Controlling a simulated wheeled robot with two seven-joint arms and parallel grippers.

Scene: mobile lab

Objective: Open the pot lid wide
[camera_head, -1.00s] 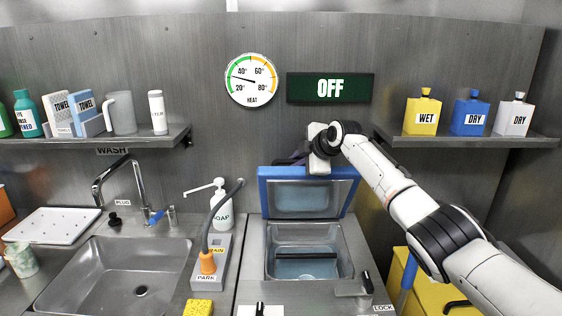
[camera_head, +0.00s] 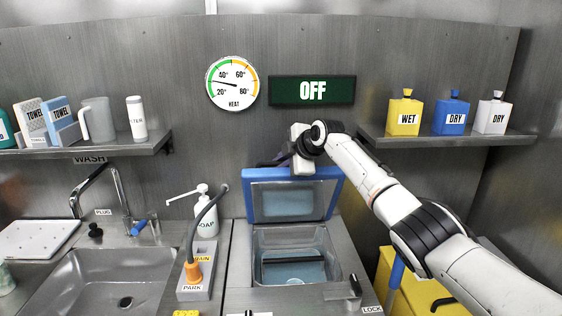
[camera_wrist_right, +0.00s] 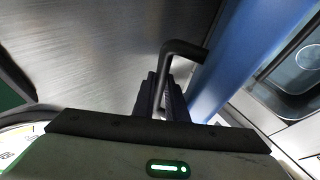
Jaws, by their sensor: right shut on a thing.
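The blue-framed pot lid (camera_head: 331,192) stands raised, hinged at the back of the steel pot (camera_head: 261,240), leaning near the back wall. The pot's opening shows, with water and a dark bar inside. My right gripper (camera_head: 283,160) is at the lid's top edge. In the right wrist view the gripper (camera_wrist_right: 166,98) is shut on a black bent handle (camera_wrist_right: 184,49) beside the blue lid frame (camera_wrist_right: 235,55). The grip is partly hidden in the head view by my wrist. My left gripper is not in view.
A soap bottle (camera_head: 204,222) and a grey holder with an orange-tipped hose (camera_head: 193,273) stand left of the pot. The sink (camera_head: 120,280) is further left. A latch (camera_head: 352,287) sits at the pot's front right. Shelves with bottles flank the wall gauge (camera_head: 232,83) and OFF sign (camera_head: 312,91).

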